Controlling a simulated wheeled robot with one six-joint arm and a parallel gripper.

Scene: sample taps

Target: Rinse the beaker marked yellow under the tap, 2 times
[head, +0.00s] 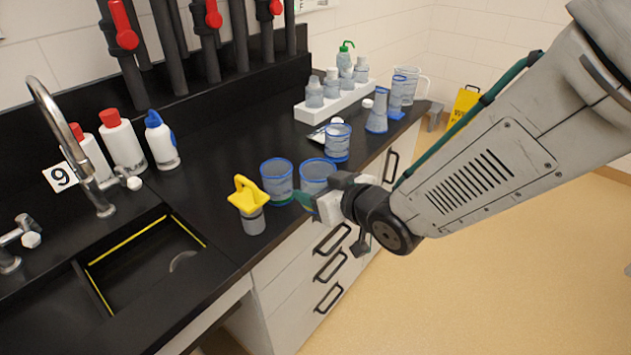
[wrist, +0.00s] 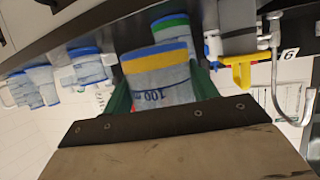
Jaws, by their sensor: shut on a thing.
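The yellow-marked beaker (wrist: 160,75), clear with a yellow band and a "100" scale, sits between the green fingers of my gripper (wrist: 161,90) in the wrist view, which is upside down. My gripper (head: 311,203) is shut on it. In the head view the beaker (head: 317,172) shows its blue rim, upright at the counter's front edge; whether it touches the counter is unclear. A green-marked beaker (wrist: 170,28) stands close beside it, also in the head view (head: 276,180). The curved tap (head: 45,105) stands over the black sink (head: 150,262) at the left.
A yellow-topped bottle (head: 250,208) stands between the beakers and the sink. Another beaker (head: 338,142) and a white rack (head: 330,104) of bottles stand farther right. White bottles (head: 122,143) stand behind the sink. The counter's middle is clear.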

